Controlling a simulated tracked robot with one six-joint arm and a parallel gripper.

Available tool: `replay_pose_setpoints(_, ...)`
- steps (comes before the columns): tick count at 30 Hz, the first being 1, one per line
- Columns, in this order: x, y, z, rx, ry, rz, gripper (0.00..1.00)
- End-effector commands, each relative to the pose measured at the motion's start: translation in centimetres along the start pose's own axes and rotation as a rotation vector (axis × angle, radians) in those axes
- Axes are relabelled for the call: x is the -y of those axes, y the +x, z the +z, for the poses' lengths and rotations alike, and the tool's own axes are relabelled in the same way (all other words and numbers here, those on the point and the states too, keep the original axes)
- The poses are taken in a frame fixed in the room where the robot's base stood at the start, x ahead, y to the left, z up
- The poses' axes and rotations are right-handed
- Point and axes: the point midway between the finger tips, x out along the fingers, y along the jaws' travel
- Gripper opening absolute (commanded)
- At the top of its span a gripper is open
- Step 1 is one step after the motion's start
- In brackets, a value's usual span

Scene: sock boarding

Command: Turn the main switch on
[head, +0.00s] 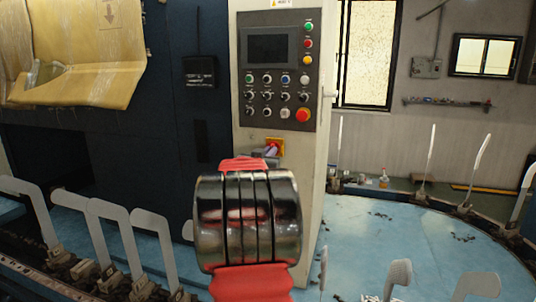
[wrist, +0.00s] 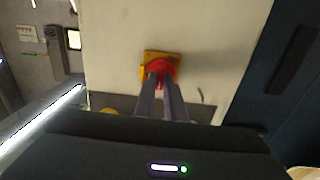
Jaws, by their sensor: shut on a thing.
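The main switch (head: 274,147) is a red knob on a yellow plate, low on the front of the pale control cabinet, below the button panel. It also shows in the wrist view (wrist: 160,67), at the tips of my gripper's fingers. My gripper (wrist: 161,83) is shut on the red knob, with one finger on each side of it. In the head view my red and chrome arm hides most of the gripper (head: 268,154) and part of the switch. The exact angle of the knob cannot be told.
The control panel (head: 283,70) with a dark screen, several buttons and a red emergency stop (head: 303,115) is above the switch. A blue round table (head: 380,235) with several upright white sock boards (head: 430,155) curves around the cabinet.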

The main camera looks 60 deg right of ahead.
Motion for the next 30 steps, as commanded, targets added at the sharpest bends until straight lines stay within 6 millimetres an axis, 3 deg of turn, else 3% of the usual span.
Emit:
replay_pose_setpoints(14, -0.24, 0.36, -0.16, -0.004, 0.185, 0.002, 0.00)
replay_pose_setpoints(30, -0.47, 0.34, -0.08, -0.005, 0.674, 0.002, 0.00)
